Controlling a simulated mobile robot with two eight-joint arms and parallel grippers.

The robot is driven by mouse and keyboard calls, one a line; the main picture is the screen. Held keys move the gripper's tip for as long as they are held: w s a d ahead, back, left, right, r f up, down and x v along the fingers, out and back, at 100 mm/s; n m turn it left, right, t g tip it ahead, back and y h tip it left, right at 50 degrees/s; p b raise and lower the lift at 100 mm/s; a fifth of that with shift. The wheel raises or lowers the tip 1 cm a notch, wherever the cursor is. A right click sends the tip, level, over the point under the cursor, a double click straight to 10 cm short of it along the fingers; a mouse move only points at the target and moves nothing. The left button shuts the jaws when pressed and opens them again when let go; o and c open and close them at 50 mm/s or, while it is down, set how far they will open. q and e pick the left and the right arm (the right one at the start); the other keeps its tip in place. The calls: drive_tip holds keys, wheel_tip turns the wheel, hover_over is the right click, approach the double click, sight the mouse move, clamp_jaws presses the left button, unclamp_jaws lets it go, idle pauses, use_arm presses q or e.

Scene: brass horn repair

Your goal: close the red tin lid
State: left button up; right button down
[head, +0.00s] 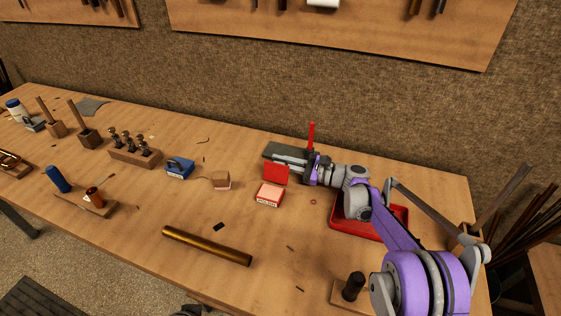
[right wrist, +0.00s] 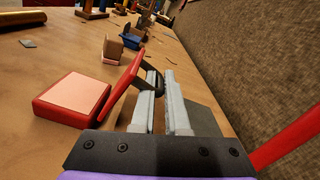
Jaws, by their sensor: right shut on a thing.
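The red tin (head: 268,195) sits on the workbench with a pale pink top face and a white label on its front. Its red lid (head: 276,174) stands up at the tin's far side, open. In the right wrist view the tin (right wrist: 72,100) is at the left, and the lid (right wrist: 121,85) leans beside the fingers. My right gripper (head: 278,158) is behind the lid. Its fingers (right wrist: 160,82) are closed around a dark handle-like piece on the lid's back; the exact contact is partly hidden. My left gripper is not in view.
A red tray (head: 398,237) lies under my right arm. A red upright rod (head: 311,136) and a dark flat plate (right wrist: 203,118) are near the gripper. A small wooden block (head: 221,181), blue tin (head: 179,169) and brass tube (head: 207,246) lie leftward. The bench front is partly clear.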

sight(277, 164)
idle(0.9)
drive_tip(key=shift+s+a+r+n+p, duration=0.1)
drive_tip(key=shift+s+r+n+p, duration=0.2)
drive_tip(key=shift+n, duration=0.45)
drive_tip(key=shift+s+a+r+n+p, duration=0.1)
drive_tip(key=shift+s+r+n, duration=0.25)
drive_tip(key=shift+n, duration=0.4)
drive_tip(key=shift+s+a+r+n+p, duration=0.2)
drive_tip(key=shift+s+n, duration=0.3)
drive_tip(key=shift+n, duration=0.5)
drive_tip(key=shift+s+a+r+n+p, duration=0.15)
drive_tip(key=shift+s+n, duration=0.3)
drive_tip(key=shift+n, duration=0.55)
drive_tip(key=c, duration=1.2)
unclamp_jaws()
drive_tip(key=v, duration=1.1)
drive_tip(key=shift+r, duration=0.1)
